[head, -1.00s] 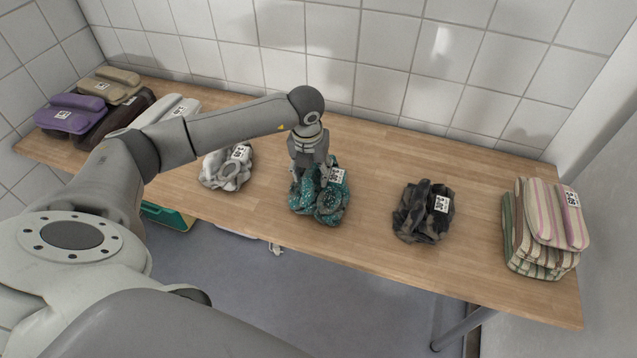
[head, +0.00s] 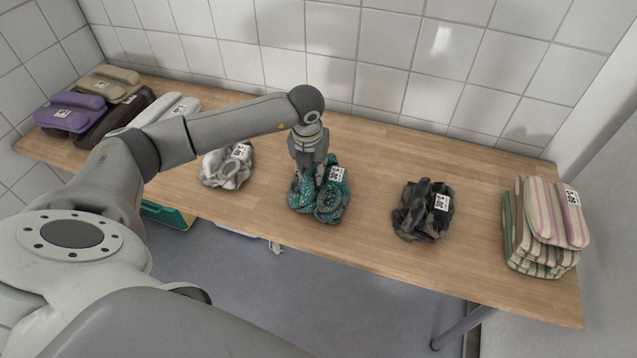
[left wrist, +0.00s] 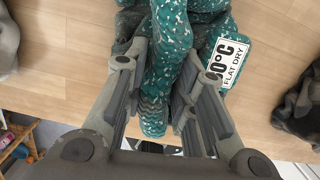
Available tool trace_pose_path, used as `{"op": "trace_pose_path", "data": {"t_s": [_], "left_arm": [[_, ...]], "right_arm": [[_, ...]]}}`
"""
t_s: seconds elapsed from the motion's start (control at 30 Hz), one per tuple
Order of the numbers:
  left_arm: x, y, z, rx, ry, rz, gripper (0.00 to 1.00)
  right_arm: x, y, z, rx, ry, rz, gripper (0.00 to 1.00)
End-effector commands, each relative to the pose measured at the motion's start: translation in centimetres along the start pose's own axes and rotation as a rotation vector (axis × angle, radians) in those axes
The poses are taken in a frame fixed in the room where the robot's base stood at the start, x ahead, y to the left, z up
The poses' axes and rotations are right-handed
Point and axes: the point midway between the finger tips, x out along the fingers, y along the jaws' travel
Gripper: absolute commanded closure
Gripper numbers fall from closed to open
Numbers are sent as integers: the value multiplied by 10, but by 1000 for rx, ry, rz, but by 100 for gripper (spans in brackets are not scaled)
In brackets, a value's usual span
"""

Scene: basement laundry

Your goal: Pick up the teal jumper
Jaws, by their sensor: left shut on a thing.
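The teal jumper (head: 320,194) is a crumpled, white-flecked bundle on the wooden table, with a white printed label on its right side. My left gripper (head: 307,172) comes down on it from above and is shut on a fold of it. In the left wrist view the teal jumper (left wrist: 207,32) fills the top middle, and a fold of it lies between the two fingers of my left gripper (left wrist: 165,85). Its label reads "FLAT DRY". I cannot tell whether the jumper is clear of the table. My right gripper is not in view.
On the wooden table (head: 385,150), a grey-white bundle (head: 226,168) lies left of the jumper and a dark patterned bundle (head: 412,218) right. Striped folded cloths (head: 545,225) are stacked at the right end. Several folded items, one purple (head: 68,115), lie at the left. A tiled wall stands behind.

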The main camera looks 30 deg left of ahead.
Motion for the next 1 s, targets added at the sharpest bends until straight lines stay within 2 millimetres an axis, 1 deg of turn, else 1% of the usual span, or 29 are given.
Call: {"op": "trace_pose_path", "data": {"t_s": [0.3,0.37,0.47,0.57,0.67,0.83,1.0], "left_arm": [[-3,0,1,0,-1,0,100],[-5,0,2,0,-3,-1,100],[-15,0,3,0,-4,-1,100],[-32,0,6,1,-7,-2,100],[-53,1,-8,4,-5,0,100],[-99,3,-36,5,-7,-1,100],[-119,5,-71,4,-3,1,100]], "right_arm": [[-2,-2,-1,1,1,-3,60],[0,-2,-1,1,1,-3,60],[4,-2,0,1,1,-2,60],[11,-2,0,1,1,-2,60],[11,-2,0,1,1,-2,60],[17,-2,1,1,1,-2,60],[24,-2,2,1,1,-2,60]]}}
